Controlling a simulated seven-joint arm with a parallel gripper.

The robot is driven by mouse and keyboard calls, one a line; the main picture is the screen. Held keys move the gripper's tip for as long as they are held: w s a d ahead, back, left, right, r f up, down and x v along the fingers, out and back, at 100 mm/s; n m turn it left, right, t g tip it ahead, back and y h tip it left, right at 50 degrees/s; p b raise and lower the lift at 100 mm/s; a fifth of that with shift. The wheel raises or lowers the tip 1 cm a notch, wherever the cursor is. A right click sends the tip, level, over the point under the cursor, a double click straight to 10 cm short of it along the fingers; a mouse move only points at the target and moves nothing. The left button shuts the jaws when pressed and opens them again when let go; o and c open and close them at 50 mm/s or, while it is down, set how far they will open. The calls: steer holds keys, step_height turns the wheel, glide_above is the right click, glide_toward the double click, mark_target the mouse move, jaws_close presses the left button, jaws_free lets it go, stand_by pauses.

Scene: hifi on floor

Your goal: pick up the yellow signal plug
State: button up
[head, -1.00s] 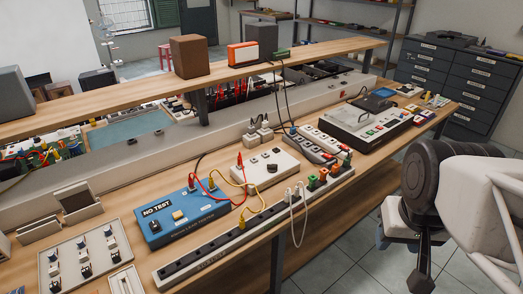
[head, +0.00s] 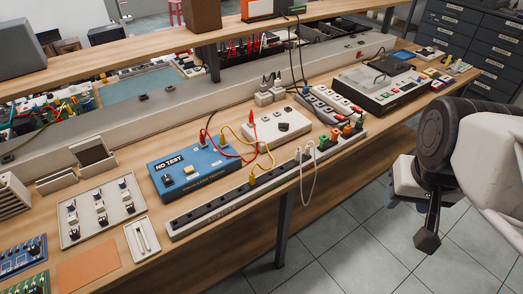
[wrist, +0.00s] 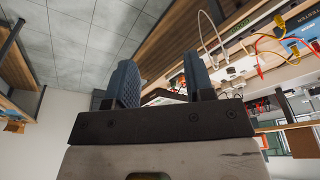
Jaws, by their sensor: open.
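The yellow signal plug (head: 252,180) appears to be the yellow plug on the yellow cable, at the long grey socket strip (head: 190,219) along the bench's front edge. How far it is seated cannot be told. In the wrist view a yellow plug (wrist: 277,22) shows small at the upper right. The cable loops back to the blue NO TEST box (head: 160,180). My gripper (head: 427,240) hangs to the right, off the bench's front edge and well apart from the plug. In the wrist view my gripper (wrist: 164,78) has its two blue fingers spread, with nothing between them.
A red lead (head: 228,155) and a white cable (head: 313,178) run close to the plug. Green and orange plugs (head: 335,134) stand farther right on the strip. A white box (head: 280,124) sits behind. A wooden shelf (head: 130,55) runs above the bench's back. Open floor lies in front.

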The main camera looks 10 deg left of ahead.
steer(key=shift+w, duration=0.1)
steer(key=n+g, duration=0.3)
steer(key=n, duration=0.6)
glide_above(252, 176)
step_height(252, 176, down, 16)
steer(key=shift+a+f, duration=0.1)
steer(key=shift+f, duration=0.2)
steer(key=shift+f, duration=1.15)
steer(key=shift+f, duration=0.15)
